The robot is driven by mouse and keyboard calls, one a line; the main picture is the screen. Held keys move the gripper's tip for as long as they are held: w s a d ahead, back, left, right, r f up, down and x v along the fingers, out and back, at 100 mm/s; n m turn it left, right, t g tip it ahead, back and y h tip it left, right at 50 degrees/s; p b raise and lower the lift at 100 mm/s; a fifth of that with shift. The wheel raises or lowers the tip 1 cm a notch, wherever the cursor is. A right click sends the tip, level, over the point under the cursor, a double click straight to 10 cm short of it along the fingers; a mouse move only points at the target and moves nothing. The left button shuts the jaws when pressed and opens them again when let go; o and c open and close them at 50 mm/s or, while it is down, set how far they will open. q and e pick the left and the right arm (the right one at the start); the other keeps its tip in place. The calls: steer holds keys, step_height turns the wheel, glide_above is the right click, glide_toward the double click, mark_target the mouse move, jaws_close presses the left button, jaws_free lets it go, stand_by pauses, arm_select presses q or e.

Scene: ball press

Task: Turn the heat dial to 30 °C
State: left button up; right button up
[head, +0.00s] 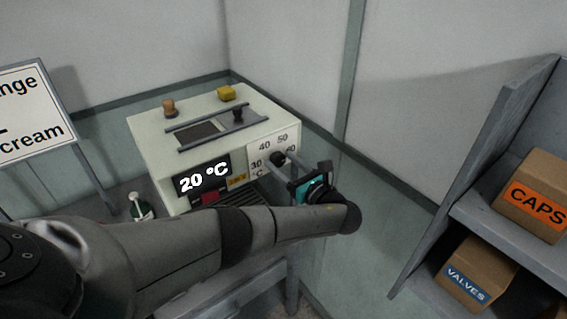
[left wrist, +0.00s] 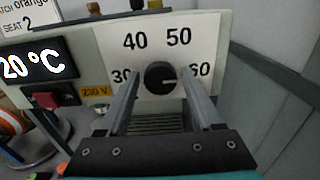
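The heat dial is a round black knob (left wrist: 160,78) on a white scale plate (left wrist: 178,47) on the machine's front. In the left wrist view its pale pointer mark points right, roughly toward the 60. The scale shows 30, 40, 50 and 60. The display (head: 203,178) reads 20 °C. My left gripper (left wrist: 158,86) is open in front of the dial, with one finger to each side of the knob. Gaps show between fingers and knob, so I see no grip. In the head view the dial (head: 278,158) is partly hidden by the gripper. My right gripper is not in view.
The cream machine (head: 150,150) carries a slider with a black knob (head: 238,115), a yellow block (head: 226,93) and a brown knob (head: 169,106). A red switch (head: 210,198) sits below the display. A grey shelf (head: 505,228) with boxes stands at right, a sign (head: 30,110) at left.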

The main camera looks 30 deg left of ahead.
arm_select(q)
jaws_close()
stand_by(0.3)
